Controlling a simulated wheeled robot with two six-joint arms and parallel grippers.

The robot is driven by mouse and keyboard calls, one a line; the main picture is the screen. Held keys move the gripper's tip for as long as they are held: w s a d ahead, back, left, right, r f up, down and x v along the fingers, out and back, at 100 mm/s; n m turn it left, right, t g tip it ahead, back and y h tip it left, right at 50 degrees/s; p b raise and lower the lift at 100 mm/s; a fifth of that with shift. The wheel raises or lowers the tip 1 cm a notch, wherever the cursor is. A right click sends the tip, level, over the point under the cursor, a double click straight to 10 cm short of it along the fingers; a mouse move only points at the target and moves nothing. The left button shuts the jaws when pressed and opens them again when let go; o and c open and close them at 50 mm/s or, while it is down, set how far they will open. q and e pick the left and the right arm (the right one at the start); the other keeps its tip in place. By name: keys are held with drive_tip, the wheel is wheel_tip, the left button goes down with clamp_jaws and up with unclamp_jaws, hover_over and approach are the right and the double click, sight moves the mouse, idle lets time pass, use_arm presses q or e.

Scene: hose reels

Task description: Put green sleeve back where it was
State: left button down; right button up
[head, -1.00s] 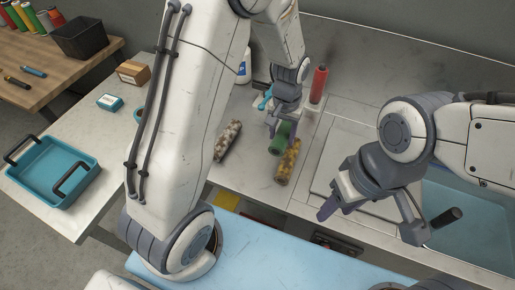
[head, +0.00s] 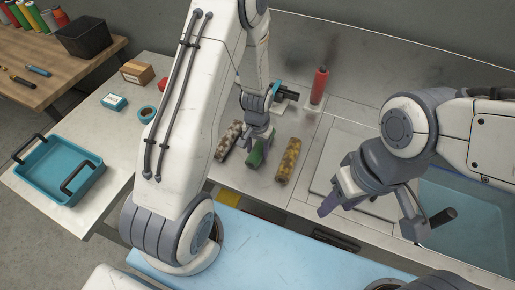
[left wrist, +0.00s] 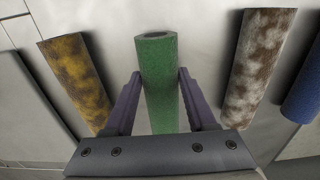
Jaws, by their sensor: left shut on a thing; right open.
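My left gripper (head: 258,140) is shut on the green sleeve (head: 256,155), over the metal worktop. In the left wrist view the green sleeve (left wrist: 160,80) runs lengthwise between the two purple fingers (left wrist: 158,105), its open end away from me. A mottled yellow-brown sleeve (head: 288,162) lies to its right in the head view, and a mottled brown-white sleeve (head: 229,141) to its left; both are apart from it. I cannot tell whether the green sleeve touches the worktop. My right gripper (head: 368,213) is open and empty beside the sink.
A red cylinder (head: 319,86) stands upright at the back. A blue sleeve (left wrist: 304,85) shows at the right of the wrist view. A teal tray (head: 95,178) with dark handles is on the left table, with a small box (head: 136,73). The sink (head: 480,225) is at right.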

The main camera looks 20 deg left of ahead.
use_arm(q)
drive_tip(key=shift+f, duration=0.15)
drive_tip(key=shift+c, duration=1.1)
unclamp_jaws()
